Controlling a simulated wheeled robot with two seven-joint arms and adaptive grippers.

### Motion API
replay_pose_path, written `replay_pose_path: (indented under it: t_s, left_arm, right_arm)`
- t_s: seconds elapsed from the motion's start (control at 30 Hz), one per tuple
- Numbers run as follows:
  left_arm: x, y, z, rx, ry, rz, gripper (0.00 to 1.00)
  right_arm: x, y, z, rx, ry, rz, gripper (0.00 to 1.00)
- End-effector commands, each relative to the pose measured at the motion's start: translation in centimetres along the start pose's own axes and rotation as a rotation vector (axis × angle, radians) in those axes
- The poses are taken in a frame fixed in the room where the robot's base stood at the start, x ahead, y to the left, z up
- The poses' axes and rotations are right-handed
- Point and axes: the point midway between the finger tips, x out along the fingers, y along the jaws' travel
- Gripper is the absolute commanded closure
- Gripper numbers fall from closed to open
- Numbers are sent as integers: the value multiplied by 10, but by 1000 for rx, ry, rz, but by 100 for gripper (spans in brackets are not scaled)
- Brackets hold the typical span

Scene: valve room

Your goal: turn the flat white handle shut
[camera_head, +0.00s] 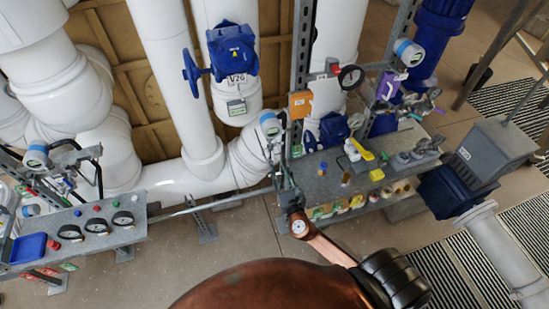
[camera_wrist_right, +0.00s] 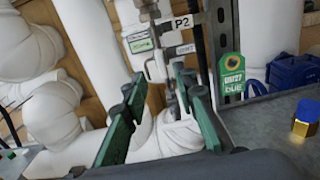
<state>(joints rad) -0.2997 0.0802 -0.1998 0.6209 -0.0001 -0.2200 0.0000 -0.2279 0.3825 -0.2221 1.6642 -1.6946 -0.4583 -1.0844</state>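My right gripper (camera_wrist_right: 160,84) is open in the right wrist view, its two green fingers spread apart with nothing held between them. Beyond the fingertips is a pale valve assembly (camera_wrist_right: 154,62) by the label P2 (camera_wrist_right: 181,23). A small pale piece (camera_wrist_right: 171,88) shows in the gap between the fingers; I cannot tell for sure whether it is the flat white handle. In the head view my right gripper (camera_head: 286,186) is small and dark at the left end of the grey bench, and hides what is behind it. My left gripper is not in view.
The grey bench (camera_head: 325,188) carries a yellow lever (camera_head: 362,150) and several fittings. A metal post (camera_wrist_right: 223,40) with a green tag (camera_wrist_right: 232,75) stands right of the fingers. A brass and blue fitting (camera_wrist_right: 304,118) is farther right. A gauge panel (camera_head: 85,240) stands left.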

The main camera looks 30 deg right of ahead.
Motion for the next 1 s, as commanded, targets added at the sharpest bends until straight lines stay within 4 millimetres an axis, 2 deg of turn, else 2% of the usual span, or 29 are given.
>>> replay_pose_path:
  t_s: [0.2, 0.4, 0.77, 1.0]
  left_arm:
    - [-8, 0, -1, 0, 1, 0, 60]
    - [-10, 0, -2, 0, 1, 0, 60]
    - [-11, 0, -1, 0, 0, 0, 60]
    - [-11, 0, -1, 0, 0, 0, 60]
  right_arm:
    - [37, 0, 3, 3, -2, -3, 74]
    - [59, -1, 2, 6, -1, -3, 74]
    - [64, -2, 1, 8, 0, -4, 74]
    - [64, -2, 1, 8, -1, -4, 90]
